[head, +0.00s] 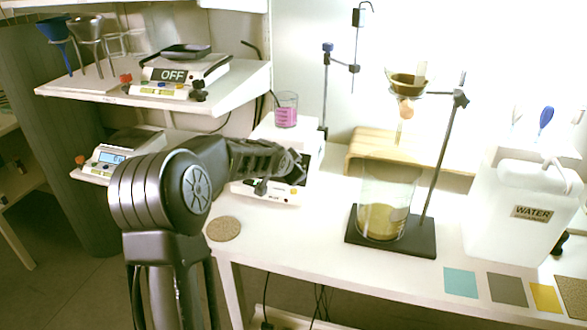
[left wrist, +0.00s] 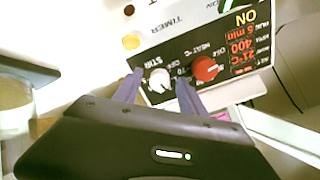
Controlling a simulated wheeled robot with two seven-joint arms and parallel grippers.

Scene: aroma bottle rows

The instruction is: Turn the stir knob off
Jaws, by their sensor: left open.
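The stir knob (left wrist: 158,82) is a pale knob with a "STIR" label on the dark front panel of the hot plate stirrer (head: 262,188), upside down in the left wrist view. My left gripper (left wrist: 160,92) is open, with one finger on each side of this knob; whether they touch it cannot be told. A red heat knob (left wrist: 204,68) sits close beside one finger. The panel display (left wrist: 244,45) reads ON, with 400 and 21°C. In the head view my left gripper (head: 290,166) reaches to the stirrer's front and hides part of it. My right gripper is not in view.
A beaker of pink liquid (head: 286,112) stands on the stirrer. A second device with an "OFF" sign (head: 172,75) sits on the upper left shelf. A stand with a large beaker (head: 384,205) and a water jug (head: 520,210) stand to the right. A round cork mat (head: 223,229) lies in front.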

